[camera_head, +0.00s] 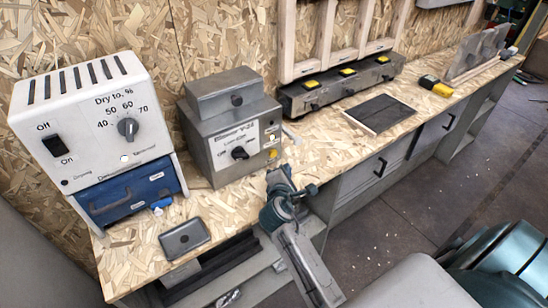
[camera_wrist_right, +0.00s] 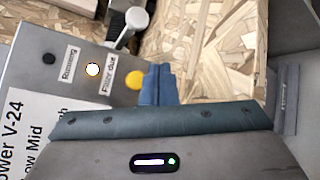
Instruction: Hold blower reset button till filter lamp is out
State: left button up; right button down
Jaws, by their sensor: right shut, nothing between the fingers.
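The blower (camera_head: 230,130), a grey box marked V-24 with a black knob (camera_head: 239,153), stands on the bench. In the right wrist view its panel (camera_wrist_right: 30,85) shows a dark lamp (camera_wrist_right: 48,59) by the Running label and a glowing white lamp (camera_wrist_right: 92,69) with an orange rim by the Filter due label. The yellow button (camera_wrist_right: 136,76) is beside that label; it also shows in the head view (camera_head: 272,154). My right gripper (camera_head: 279,174) is shut and empty, its blue fingertips (camera_wrist_right: 160,78) close beside the button. Contact cannot be told. My left gripper is out of view.
A white dryer (camera_head: 85,110) with a blue drawer (camera_head: 130,197) stands left of the blower. A small dark tray (camera_head: 185,237) lies in front. A grey lever (camera_wrist_right: 128,30) sticks out near the panel. A dark board (camera_head: 380,113) and a long box with yellow switches (camera_head: 340,85) are to the right.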

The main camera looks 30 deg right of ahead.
aim_at(277, 154)
jog(key=shift+w+a, duration=0.1)
jog(key=shift+w, duration=1.9)
dwell(0.5)
jog(key=shift+w+r, duration=0.1)
jog(key=shift+w, duration=0.25)
jog(key=shift+w+a, duration=0.1)
jog(key=shift+w, duration=0.45)
dwell(0.6)
jog(key=shift+s, duration=0.1)
dwell(0.8)
jog(key=shift+s+p, duration=0.65)
jog(key=shift+s, duration=0.2)
